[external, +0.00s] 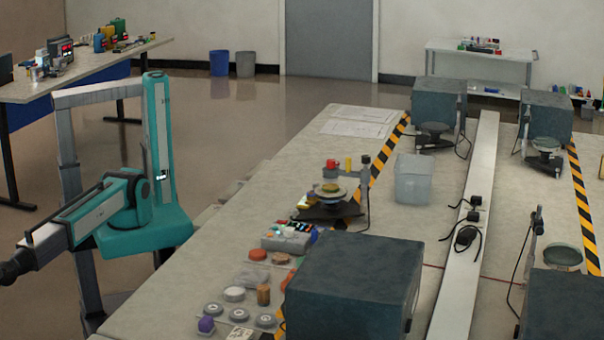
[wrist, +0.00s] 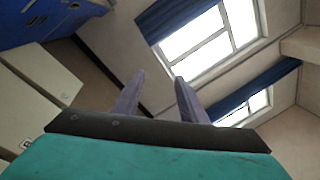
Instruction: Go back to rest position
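My gripper (wrist: 159,77) shows in the wrist view with its two grey fingers spread apart and nothing between them. Beyond the fingers are windows and walls, seen at a tilt. In the external view my teal and grey arm (external: 95,212) stands at the left, beside the long table (external: 215,272). Its outer part reaches down and left to a dark end at the picture's left edge. The fingers cannot be made out there. My arm appears clear of the table's objects, and it holds nothing that I can see.
The table carries a dark box (external: 350,285), a clear bin (external: 413,180), a microscope-like stand (external: 330,200) and several small discs and blocks near its left edge. Another table (external: 95,75) with items stands back left. The floor (external: 225,130) between them is open.

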